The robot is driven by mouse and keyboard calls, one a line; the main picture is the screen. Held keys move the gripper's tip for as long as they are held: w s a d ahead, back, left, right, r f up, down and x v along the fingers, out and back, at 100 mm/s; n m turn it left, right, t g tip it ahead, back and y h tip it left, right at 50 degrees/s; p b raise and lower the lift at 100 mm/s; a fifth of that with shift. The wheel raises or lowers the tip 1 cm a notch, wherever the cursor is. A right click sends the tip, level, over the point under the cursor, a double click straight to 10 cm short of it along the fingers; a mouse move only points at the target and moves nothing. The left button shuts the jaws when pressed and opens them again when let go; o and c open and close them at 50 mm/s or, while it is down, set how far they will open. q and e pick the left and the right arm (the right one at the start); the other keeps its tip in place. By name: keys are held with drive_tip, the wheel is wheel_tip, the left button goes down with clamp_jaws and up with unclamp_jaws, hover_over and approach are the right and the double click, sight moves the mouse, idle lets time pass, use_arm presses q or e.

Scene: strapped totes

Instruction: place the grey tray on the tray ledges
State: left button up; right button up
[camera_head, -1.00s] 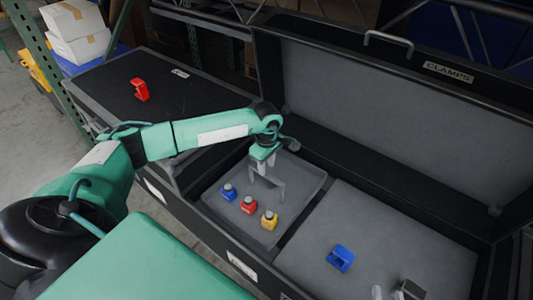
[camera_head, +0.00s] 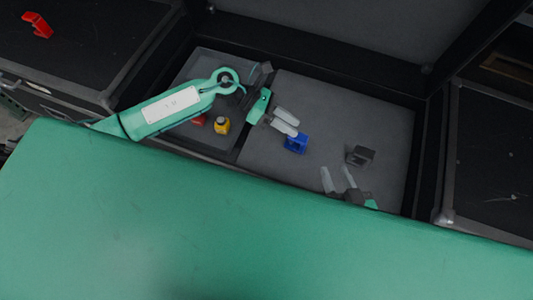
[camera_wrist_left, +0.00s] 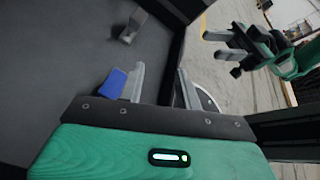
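The grey tray (camera_head: 205,66) sits in the left part of the black case, partly covered by my left arm. A yellow-bodied item (camera_head: 222,126) and a red one (camera_head: 198,120) stand in it; the red one is partly hidden. My left gripper (camera_head: 291,121) is open and empty, right of the tray and close to a blue clamp (camera_head: 296,143). In the left wrist view the blue clamp (camera_wrist_left: 113,84) shows beside one finger, not between the fingers. My right gripper (camera_head: 338,176) is open and empty near the case's front edge. I cannot make out the tray ledges.
A dark grey clamp (camera_head: 360,155) lies on the grey surface (camera_head: 350,108) in the case's right part. The raised lid (camera_head: 350,20) stands behind. A red clamp (camera_head: 37,25) lies on the black case at left. Another black case (camera_head: 495,160) is at right.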

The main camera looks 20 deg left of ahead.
use_arm(q)
drive_tip(key=s+d+r+n+t+h, duration=0.25)
drive_tip(key=r+n+t, duration=0.3)
drive_tip(key=n, duration=0.45)
drive_tip(key=s+d+r+n+t+h, duration=0.25)
drive_tip(key=r+n+t, duration=0.35)
drive_tip(key=n, duration=0.5)
drive_tip(key=s+a+f+n+t+y, duration=0.1)
drive_tip(key=s+a+f+n+y, duration=0.2)
drive_tip(key=n, duration=1)
drive_tip(key=s+a+f+n+t+y, duration=0.2)
drive_tip(key=f+n+y, duration=0.5)
drive_tip(key=n, duration=0.6)
drive_tip(key=shift+s+a+f+y, duration=0.25)
drive_tip(key=shift+s+a+y, duration=0.6)
drive_tip(key=shift+a, duration=0.35)
drive_tip(key=shift+w, duration=0.1)
